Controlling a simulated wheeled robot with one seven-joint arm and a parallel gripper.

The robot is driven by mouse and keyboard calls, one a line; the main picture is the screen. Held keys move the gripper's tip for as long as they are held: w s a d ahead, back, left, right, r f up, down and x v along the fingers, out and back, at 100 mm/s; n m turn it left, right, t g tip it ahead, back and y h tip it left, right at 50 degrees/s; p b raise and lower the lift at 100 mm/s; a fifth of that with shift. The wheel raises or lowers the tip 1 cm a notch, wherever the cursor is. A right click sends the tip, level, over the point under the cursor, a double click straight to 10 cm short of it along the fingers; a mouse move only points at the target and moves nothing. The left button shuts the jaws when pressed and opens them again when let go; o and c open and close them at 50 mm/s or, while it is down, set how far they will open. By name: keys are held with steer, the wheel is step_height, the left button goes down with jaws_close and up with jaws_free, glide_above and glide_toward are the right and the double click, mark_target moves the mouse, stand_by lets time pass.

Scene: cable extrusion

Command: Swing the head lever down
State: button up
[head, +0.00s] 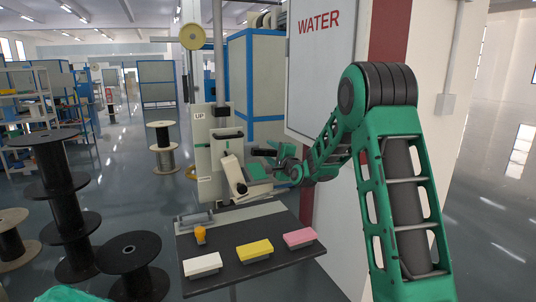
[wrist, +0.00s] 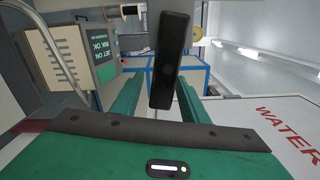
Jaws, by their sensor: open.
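The head machine (head: 206,160) stands upright behind the small dark table, with an "UP" label near its top. A black lever grip (wrist: 171,60) shows large in the wrist view, pointing up between my two green fingers; a dark bar (head: 264,152) beside my gripper in the head view appears to be the same grip. My gripper (head: 262,168) is at the machine's right side, its fingers (wrist: 157,92) apart on either side of the grip. I cannot tell whether they touch it. The lever's pivot is not clear.
The dark table (head: 240,228) holds a white block (head: 203,265), a yellow block (head: 255,251), a pink block (head: 299,238) and an orange piece (head: 200,235). A "WATER" cabinet (head: 318,70) stands close on the right. Black spools (head: 135,265) stand at left.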

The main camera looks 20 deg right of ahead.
steer(key=shift+w, duration=0.75)
steer(key=shift+c, duration=0.6)
jaws_close()
